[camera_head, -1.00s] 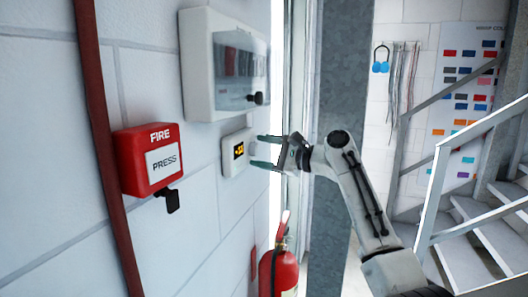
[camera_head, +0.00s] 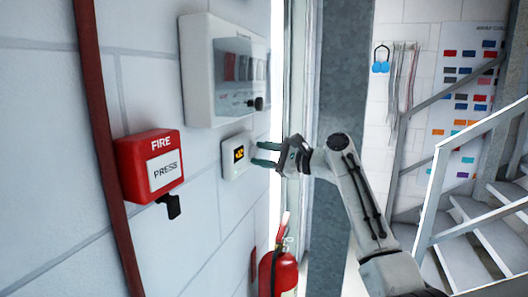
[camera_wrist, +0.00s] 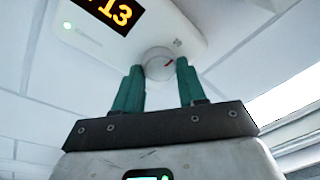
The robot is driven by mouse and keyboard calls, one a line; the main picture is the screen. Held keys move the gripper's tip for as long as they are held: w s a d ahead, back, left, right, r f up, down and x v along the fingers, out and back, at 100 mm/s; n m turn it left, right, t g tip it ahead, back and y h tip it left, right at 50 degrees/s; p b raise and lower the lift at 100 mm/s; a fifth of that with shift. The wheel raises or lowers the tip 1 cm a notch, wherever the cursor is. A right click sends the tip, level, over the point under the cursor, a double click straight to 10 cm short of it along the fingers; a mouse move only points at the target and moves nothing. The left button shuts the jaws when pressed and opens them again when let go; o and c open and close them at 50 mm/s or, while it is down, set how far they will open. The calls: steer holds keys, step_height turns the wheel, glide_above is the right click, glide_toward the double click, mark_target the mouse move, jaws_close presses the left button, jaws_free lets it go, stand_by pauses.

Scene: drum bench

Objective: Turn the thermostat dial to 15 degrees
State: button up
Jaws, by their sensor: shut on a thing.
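The thermostat (camera_head: 230,166) is a white box on the wall with a small dark display (camera_head: 239,153) lit in orange, too small to read in the head view. In the wrist view the thermostat (camera_wrist: 140,42) shows an orange 13 at its upper left; part of the display is cut off. In the head view my gripper (camera_head: 259,154) reaches the thermostat from the right.
A white breaker box (camera_head: 200,70) with a clear cover is above the thermostat. A red fire call box (camera_head: 130,170) is to the left. A red fire extinguisher (camera_head: 278,272) stands below. A grey column (camera_head: 338,90) and stairs (camera_head: 480,225) are to the right.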

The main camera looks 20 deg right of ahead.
steer(key=shift+a+r+m+p, duration=0.1)
steer(key=shift+r+m+p, duration=0.2)
steer(key=shift+m+p, duration=0.55)
steer(key=shift+f+m+g+p, duration=0.1)
steer(key=shift+m+g+p, duration=0.35)
steer(key=shift+p, duration=0.6)
steer(key=m, duration=0.2)
steer(key=shift+f+m, duration=0.15)
steer(key=shift+m, duration=0.25)
steer(key=m+g, duration=0.1)
steer(key=m, duration=0.3)
steer(key=shift+m, duration=0.4)
steer(key=o, duration=1.1)
steer(key=shift+c, duration=0.2)
steer(key=shift+s, duration=0.1)
